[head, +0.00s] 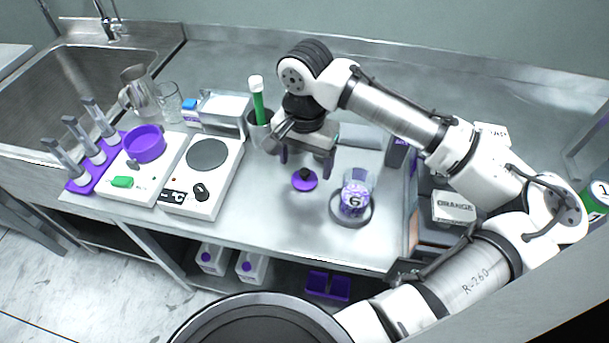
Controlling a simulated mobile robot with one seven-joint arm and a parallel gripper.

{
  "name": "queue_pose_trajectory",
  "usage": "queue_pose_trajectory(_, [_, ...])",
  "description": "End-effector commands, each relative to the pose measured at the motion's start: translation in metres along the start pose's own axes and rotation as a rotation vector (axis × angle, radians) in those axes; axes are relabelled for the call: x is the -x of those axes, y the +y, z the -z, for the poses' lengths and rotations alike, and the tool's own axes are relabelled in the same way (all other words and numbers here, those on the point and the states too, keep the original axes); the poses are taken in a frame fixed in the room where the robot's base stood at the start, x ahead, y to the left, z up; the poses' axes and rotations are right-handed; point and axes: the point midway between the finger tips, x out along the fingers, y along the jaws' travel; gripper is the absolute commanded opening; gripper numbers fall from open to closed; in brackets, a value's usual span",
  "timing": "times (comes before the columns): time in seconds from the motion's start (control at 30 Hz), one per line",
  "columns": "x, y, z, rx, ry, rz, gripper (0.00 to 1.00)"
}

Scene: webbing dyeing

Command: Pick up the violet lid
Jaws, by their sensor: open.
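The violet lid (299,185) is a small round disc with a black knob, lying flat on the steel bench in the head view. My gripper (306,165) is open and empty, pointing down just above the lid. Its two fingers are apart, one to the left and one to the right of the knob in the picture. The exact height of the fingertips over the lid is hard to tell. A glass jar (355,195) marked 6, with violet contents, stands in a grey dish (338,212) to the right of the lid.
A hotplate (226,180) and a scale with a violet bowl (145,146) stand on the left. A holder with a green-handled tool (258,105) is behind. Bench in front of the lid is clear.

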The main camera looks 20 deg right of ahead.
Motion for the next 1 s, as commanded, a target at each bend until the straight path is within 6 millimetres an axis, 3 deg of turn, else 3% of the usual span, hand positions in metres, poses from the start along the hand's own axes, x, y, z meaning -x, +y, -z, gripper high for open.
queue_pose_trajectory(0.27, [-0.036,-0.002,-0.004,0.0,-0.001,-0.001,0.75])
queue_pose_trajectory(0.57, [-0.041,-0.002,-0.004,0.0,0.0,0.0,0.74])
queue_pose_trajectory(0.9, [-0.041,-0.002,-0.004,0.0,0.0,0.0,0.29])
queue_pose_trajectory(1.0, [-0.041,-0.002,-0.004,0.0,0.0,0.0,0.27])
